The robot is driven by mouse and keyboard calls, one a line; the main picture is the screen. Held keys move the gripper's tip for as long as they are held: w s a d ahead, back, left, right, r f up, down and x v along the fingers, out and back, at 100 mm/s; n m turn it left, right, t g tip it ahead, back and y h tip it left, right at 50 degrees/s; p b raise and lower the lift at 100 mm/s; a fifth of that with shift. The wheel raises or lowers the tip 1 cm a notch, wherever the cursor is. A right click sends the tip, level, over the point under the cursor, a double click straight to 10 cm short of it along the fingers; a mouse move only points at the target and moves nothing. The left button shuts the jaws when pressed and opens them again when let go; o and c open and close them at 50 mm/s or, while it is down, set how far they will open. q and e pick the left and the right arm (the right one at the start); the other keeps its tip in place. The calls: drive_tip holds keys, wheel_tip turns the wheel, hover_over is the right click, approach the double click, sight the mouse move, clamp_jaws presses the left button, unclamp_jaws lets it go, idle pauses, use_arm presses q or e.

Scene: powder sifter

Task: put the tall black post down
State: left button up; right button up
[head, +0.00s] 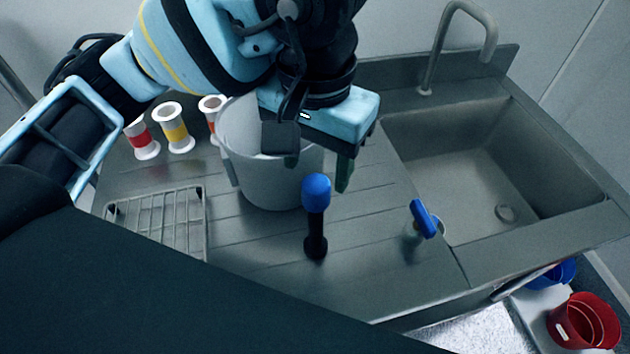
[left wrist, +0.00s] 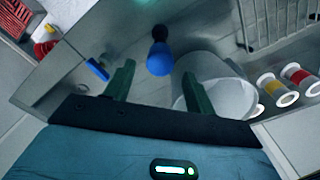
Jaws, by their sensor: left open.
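The tall black post (head: 315,235) with a blue rounded top stands upright on the metal drainboard (head: 370,255), in front of the grey bucket. It also shows in the left wrist view (left wrist: 160,34), its blue top lying between and just beyond my fingertips. My left gripper (head: 315,170) is open and empty, above and behind the post, over the bucket's right side. Its two dark green fingers show spread in the left wrist view (left wrist: 158,72). I see no contact between fingers and post. My right gripper is not in view.
The grey bucket (head: 265,185) stands close behind the post. A small blue-topped item (head: 424,218) is to the right, by the sink (head: 470,190). A wire rack (head: 160,222) and several spools (head: 175,130) are left.

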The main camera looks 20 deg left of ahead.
use_arm(q)
drive_tip(key=shift+r, duration=2.35)
